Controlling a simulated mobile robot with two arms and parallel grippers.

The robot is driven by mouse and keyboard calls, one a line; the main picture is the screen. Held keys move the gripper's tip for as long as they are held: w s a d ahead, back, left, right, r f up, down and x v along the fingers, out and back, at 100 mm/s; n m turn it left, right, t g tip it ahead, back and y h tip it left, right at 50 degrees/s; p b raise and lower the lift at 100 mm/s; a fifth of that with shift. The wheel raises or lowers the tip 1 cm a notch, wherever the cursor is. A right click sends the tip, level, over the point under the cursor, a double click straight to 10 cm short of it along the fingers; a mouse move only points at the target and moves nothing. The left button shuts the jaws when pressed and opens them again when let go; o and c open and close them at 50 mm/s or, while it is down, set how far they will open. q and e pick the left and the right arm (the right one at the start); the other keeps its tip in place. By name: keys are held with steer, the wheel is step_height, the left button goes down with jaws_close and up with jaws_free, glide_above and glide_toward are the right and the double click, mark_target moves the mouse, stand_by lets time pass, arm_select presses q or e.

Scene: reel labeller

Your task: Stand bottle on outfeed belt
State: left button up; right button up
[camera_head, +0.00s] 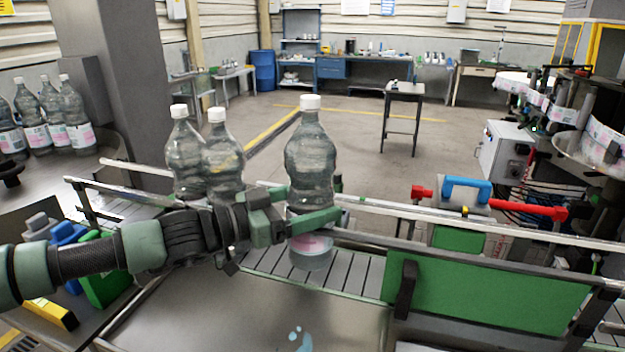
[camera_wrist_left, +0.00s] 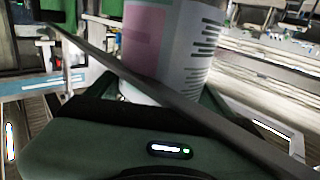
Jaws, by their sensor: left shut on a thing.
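A clear bottle (camera_head: 310,155) with a white cap and a pink and white label stands upright in my left gripper (camera_head: 313,222). The fingers are shut around its lower part, near the label. Its base is over the slatted outfeed belt (camera_head: 348,272); I cannot tell whether it touches the slats. In the left wrist view the label of the bottle (camera_wrist_left: 172,40) fills the space between the fingers. Two more clear bottles (camera_head: 222,155) stand close together just left of it, their lower parts hidden by my left arm. My right gripper is not in view.
A metal guide rail (camera_head: 400,210) runs behind the belt, and a green panel (camera_head: 485,295) stands along its front right. A red and blue handled part (camera_head: 467,190) sits beyond the rail. Several bottles (camera_head: 65,120) stand on a table at left. The labeller (camera_head: 590,140) is at right.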

arm_select(q)
step_height(320, 180, down, 3)
steer(key=shift+f+p, duration=0.15)
steer(key=shift+p, duration=0.3)
steer(key=shift+s+d+f, duration=0.1)
steer(key=o, duration=2)
steer(key=shift+f, duration=0.3)
steer(key=shift+s+r, duration=0.1)
steer(key=shift+r, duration=0.1)
steer(key=b+v, duration=0.3)
steer(key=v, duration=0.9)
steer(key=shift+f, duration=0.15)
